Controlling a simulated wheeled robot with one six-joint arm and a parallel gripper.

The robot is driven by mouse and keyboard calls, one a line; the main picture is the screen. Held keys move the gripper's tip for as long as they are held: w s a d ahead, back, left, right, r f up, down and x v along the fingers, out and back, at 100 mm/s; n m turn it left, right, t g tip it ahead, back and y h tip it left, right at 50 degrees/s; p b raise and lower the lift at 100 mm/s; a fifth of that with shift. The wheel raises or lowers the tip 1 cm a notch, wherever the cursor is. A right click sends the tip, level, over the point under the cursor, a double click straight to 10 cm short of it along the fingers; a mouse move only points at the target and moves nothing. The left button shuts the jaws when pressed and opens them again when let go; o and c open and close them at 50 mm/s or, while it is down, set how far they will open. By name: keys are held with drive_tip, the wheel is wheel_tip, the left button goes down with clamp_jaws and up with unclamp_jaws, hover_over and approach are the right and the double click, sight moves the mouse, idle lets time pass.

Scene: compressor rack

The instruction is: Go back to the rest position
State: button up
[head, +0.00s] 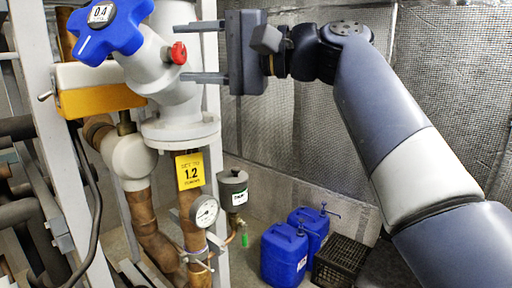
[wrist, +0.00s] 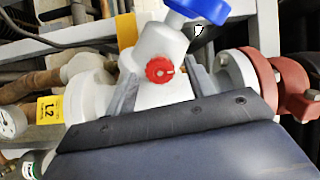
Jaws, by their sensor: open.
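My gripper (head: 184,52) is open and empty, its two fingers pointing left, one above and one below the level of a small red knob (head: 178,53). The knob sits on the side of a white valve body (head: 150,72) topped by a blue handwheel (head: 107,28) marked 0.4. In the wrist view the red knob (wrist: 159,70) lies between the fingers with a gap on both sides. The fingers flank part of the white valve body; I cannot tell whether they touch it. My arm reaches in from the right.
Blue jugs (head: 284,254) and a black crate (head: 340,262) stand on the floor. A white post (head: 50,110) is left. A quilted wall stands behind my arm.

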drive_tip(key=m+p, duration=0.2)
drive_tip(key=m, duration=0.2)
drive_tip(key=shift+r+m, duration=0.1)
drive_tip(key=shift+m, duration=0.3)
drive_tip(key=shift+m+p, duration=0.6)
drive_tip(key=shift+m, duration=1.1)
